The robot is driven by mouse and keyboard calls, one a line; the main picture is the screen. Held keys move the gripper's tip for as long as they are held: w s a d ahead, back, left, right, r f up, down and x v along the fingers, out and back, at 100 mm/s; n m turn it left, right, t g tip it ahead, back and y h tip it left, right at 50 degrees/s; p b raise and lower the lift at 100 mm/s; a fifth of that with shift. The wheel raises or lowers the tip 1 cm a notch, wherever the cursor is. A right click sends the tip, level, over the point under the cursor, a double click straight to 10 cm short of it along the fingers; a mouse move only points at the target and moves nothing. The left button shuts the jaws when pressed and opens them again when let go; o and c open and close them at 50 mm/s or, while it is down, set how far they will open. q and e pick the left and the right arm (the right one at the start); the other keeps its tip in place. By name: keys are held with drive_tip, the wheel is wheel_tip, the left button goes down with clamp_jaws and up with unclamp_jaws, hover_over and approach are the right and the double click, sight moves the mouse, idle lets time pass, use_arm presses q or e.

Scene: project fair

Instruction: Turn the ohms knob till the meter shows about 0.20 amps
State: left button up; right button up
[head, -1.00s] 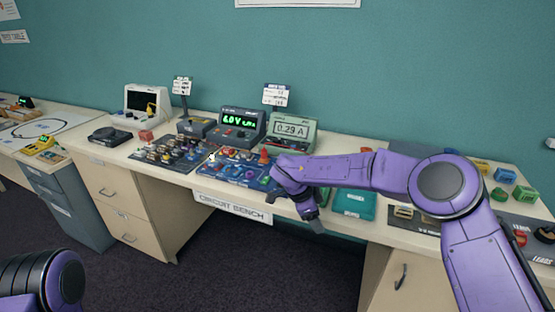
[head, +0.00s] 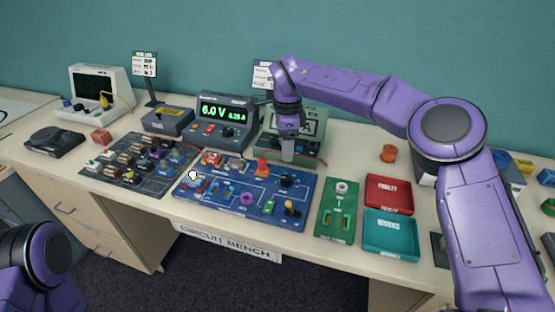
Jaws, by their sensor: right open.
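The meter (head: 309,116) is a pale green box at the back of the bench. My right gripper hides most of its display, so I cannot read its number; only an "A" shows. A black knob (head: 287,181) sits at the upper right of the blue circuit board (head: 217,207); it looks like the ohms knob, but its label is too small to read. My right gripper (head: 288,158) is open and points down, just above and behind this knob, apart from it. My left arm shows at the lower left, but its gripper is out of view.
The power supply (head: 228,118) reads 6.0 V. A red cone-like part (head: 262,166) and a yellow-topped lever (head: 292,208) stand near the knob. A green board (head: 337,210), red tray (head: 389,181) and teal tray (head: 390,250) lie to the right. Parts fill the dark tray (head: 114,179).

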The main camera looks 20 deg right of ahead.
sight(286, 176)
drive_tip(key=f, duration=0.3)
drive_tip(key=shift+s+f+p, duration=0.25)
drive_tip(key=shift+s+p, duration=0.1)
drive_tip(key=s+f, duration=0.1)
drive_tip(key=s+f+p, duration=0.1)
drive_tip(key=f, duration=0.1)
drive_tip(key=shift+s+a+f, duration=0.1)
drive_tip(key=shift+s+f, duration=0.15)
drive_tip(key=shift+s, duration=0.05)
drive_tip(key=w+f, duration=0.1)
drive_tip(key=f, duration=0.1)
drive_tip(key=shift+w+f, duration=0.35)
drive_tip(key=shift+w, duration=0.05)
drive_tip(key=shift+w+f, duration=0.25)
drive_tip(key=shift+s+r, duration=0.35)
drive_tip(key=shift+c, duration=0.5)
drive_tip(key=shift+s, duration=0.15)
drive_tip(key=c, duration=0.5)
use_arm(q)
drive_tip(key=shift+s+r, duration=0.65)
drive_tip(key=shift+r, duration=0.35)
use_arm(e)
drive_tip(key=c, duration=0.4)
